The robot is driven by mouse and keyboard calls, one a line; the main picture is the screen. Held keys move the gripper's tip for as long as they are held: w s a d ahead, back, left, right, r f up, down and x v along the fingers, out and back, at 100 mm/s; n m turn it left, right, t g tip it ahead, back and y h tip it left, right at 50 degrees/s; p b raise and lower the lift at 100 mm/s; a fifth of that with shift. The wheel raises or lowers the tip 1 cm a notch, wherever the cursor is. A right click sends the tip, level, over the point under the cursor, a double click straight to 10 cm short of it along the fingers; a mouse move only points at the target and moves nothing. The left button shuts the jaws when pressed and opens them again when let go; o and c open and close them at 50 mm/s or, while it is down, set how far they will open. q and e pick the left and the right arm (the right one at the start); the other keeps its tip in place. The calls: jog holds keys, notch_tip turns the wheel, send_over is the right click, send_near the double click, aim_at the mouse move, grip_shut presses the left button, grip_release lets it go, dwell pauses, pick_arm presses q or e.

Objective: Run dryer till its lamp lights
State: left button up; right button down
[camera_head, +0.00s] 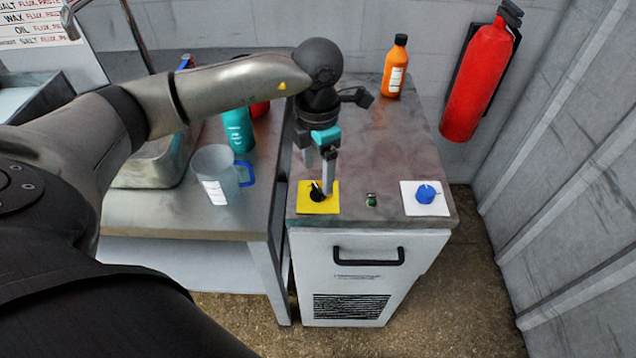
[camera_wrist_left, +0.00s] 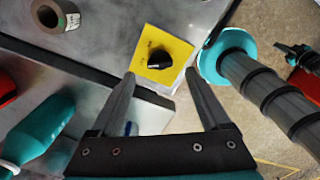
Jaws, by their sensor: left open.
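The dryer (camera_head: 345,270) is a pale cabinet with a grey metal top and a black front handle. On its top front edge are a black knob (camera_head: 316,192) on a yellow plate (camera_head: 318,208), a small green lamp (camera_head: 371,199) and a blue knob (camera_head: 426,193) on a white plate. I cannot tell whether the lamp is lit. My left gripper (camera_head: 318,182) points down over the black knob. In the left wrist view the knob (camera_wrist_left: 159,58) shows beyond and between the open fingertips (camera_wrist_left: 160,76). Whether the fingers touch it is unclear. My right gripper is not seen.
An orange bottle (camera_head: 396,68) stands at the dryer top's back. A red extinguisher (camera_head: 478,85) hangs on the right wall. On the left bench are a clear measuring jug (camera_head: 213,180) and a teal bottle (camera_head: 238,130). The dryer top's middle is clear.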

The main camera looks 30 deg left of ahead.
aim_at(318, 188)
pick_arm(q)
jog(key=shift+f, duration=2.1)
jog(key=shift+c, duration=0.2)
grip_shut()
